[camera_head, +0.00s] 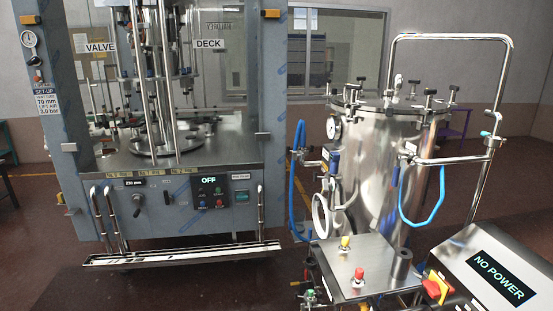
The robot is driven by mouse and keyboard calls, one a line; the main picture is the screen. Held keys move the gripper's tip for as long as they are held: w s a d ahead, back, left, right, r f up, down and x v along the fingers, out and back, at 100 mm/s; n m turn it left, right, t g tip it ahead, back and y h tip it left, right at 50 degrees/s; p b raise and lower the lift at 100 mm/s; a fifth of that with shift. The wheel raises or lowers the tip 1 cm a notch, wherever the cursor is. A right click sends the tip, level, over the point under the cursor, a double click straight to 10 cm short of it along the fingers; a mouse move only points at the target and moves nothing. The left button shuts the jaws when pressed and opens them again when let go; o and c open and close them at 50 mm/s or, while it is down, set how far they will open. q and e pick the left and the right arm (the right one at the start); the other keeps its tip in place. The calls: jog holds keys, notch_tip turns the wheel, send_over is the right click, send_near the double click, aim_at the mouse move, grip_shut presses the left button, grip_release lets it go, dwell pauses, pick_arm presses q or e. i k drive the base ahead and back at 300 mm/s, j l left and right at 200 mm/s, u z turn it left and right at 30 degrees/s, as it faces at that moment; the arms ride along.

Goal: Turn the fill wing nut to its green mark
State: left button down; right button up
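I cannot pick out for certain which part is the fill wing nut, and I see no clear green mark beside any nut. Neither of my grippers shows in the head view.
A machine display (209,181) reads OFF. A steel drip tray (180,255) juts out in front. At the right a cart carries a steel box (352,262) with red and yellow buttons, a red-yellow switch (436,288) and a NO POWER screen (500,276). Blue hoses (424,215) hang by the tank.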

aim_at(295, 153)
jog(key=i+j+z, duration=0.35)
jog(key=z, duration=0.25)
jog(key=i+j+z, duration=0.15)
jog(key=z, duration=0.25)
jog(key=i+j+z, duration=0.1)
jog(key=j, duration=0.25)
jog(key=i+j+z, duration=0.25)
jog(key=j, duration=0.5)
jog(key=i+j, duration=0.15)
jog(key=j, duration=0.2)
jog(key=i+j+z, duration=0.1)
jog(key=j, duration=0.25)
jog(key=i+j, duration=0.25)
jog(key=j, duration=0.15)
